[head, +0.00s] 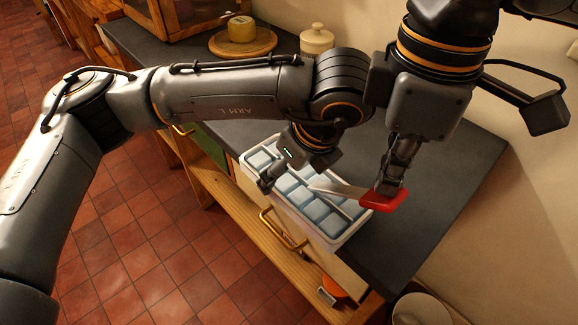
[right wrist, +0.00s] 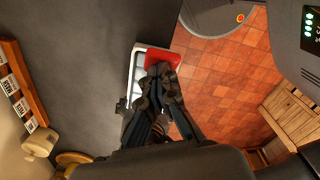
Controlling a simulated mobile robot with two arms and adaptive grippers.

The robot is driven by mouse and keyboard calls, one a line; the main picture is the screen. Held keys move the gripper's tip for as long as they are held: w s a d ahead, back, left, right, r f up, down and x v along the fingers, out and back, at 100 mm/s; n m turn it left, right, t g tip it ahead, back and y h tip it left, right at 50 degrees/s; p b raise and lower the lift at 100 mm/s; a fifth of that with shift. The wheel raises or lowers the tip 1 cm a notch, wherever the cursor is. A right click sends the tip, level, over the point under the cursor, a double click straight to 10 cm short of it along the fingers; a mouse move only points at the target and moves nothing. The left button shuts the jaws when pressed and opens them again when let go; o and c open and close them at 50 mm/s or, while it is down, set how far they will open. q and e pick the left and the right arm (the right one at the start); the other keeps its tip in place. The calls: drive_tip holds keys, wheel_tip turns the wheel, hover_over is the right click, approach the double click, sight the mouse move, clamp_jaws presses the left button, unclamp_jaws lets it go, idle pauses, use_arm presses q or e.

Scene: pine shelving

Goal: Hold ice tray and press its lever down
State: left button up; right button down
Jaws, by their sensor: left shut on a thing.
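The white ice tray (head: 333,240), with several pale blue cubes, sits on the dark counter near its front edge. Its lever has a pale metal arm (head: 343,190) lying over the cubes and a red handle (head: 384,201) at the tray's right end. My left gripper (head: 266,186) is shut on the tray's near long side. My right gripper (head: 388,184) points down at the red handle with its fingers together. The right wrist view shows these fingertips (right wrist: 158,70) over the red handle (right wrist: 162,57), covering part of it; I cannot tell how firmly they touch.
A round wooden board (head: 243,48) with a yellow block and a cream lidded jar (head: 316,42) stand at the back of the counter. A brass handle (head: 283,229) sticks out below the tray. The counter right of the tray (head: 440,185) is clear.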

sight(387, 203)
drive_tip(key=shift+f, duration=0.2)
use_arm(q)
drive_tip(key=shift+s+r, duration=0.1)
use_arm(e)
drive_tip(key=shift+f, duration=1.05)
use_arm(q)
drive_tip(key=shift+d, duration=0.1)
use_arm(e)
drive_tip(key=shift+s+f, duration=0.1)
drive_tip(key=shift+f, duration=0.05)
drive_tip(key=shift+d+f, duration=0.15)
drive_tip(key=shift+f, duration=0.2)
drive_tip(key=shift+s+d+f, duration=0.15)
drive_tip(key=shift+f, duration=0.4)
drive_tip(key=shift+f, duration=0.1)
